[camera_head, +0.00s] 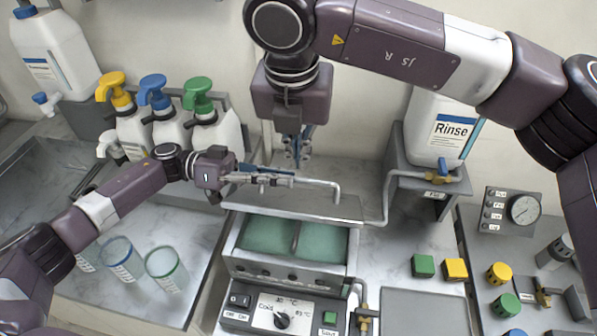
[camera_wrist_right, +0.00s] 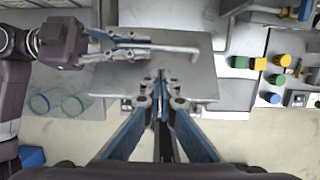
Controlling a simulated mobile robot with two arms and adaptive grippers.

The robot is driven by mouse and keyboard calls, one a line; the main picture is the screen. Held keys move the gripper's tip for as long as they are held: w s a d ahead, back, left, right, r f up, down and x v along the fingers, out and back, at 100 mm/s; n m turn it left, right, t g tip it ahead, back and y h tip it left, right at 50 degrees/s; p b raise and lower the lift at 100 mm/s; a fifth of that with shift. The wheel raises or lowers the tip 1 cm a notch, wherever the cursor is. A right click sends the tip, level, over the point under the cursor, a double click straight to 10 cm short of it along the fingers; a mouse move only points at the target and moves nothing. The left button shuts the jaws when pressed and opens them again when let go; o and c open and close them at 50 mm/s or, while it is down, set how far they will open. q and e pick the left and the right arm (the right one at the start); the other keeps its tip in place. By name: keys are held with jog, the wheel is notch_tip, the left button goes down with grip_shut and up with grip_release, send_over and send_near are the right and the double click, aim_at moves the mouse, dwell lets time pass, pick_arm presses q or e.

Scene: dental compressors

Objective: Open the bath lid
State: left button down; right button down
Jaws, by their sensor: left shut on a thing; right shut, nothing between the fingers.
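The bath (camera_head: 240,262) stands at the middle of the counter with its front part uncovered, showing two green areas. The grey metal bath lid (camera_head: 310,204) lies over or behind the rear of the bath; I cannot tell how it is supported. In the right wrist view the lid (camera_wrist_right: 195,82) is a broad flat plate. My left gripper (camera_head: 285,181) is shut on the lid's bent bar handle (camera_head: 325,184), coming from the left. My right gripper (camera_head: 297,155) is shut and empty, pointing down behind the lid; its fingertips (camera_wrist_right: 161,76) overlap the lid in the wrist view.
Pump bottles (camera_head: 172,122) stand behind my left arm, and several clear cups (camera_head: 165,272) are on the left counter. A Rinse container (camera_head: 445,125) sits on a raised stand at right with a pipe. Green (camera_head: 424,266) and yellow (camera_head: 455,269) blocks lie right of the bath.

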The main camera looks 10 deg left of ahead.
aim_at(302, 181)
pick_arm(q)
jog(key=shift+r, duration=0.1)
pick_arm(e)
jog(key=x, duration=0.9)
jog(key=shift+f, duration=0.3)
jog(key=shift+w+r, duration=0.15)
jog(key=shift+w, duration=0.35)
pick_arm(q)
jog(key=shift+s+d, duration=0.15)
jog(key=shift+s, duration=0.05)
pick_arm(e)
jog(key=shift+w+d+r, duration=0.15)
jog(key=shift+w, duration=0.25)
pick_arm(q)
jog(key=c, duration=2.4)
grip_release()
jog(key=o, duration=0.4)
jog(key=shift+w, duration=0.1)
jog(key=shift+w+a, duration=0.1)
jog(key=shift+a, duration=0.15)
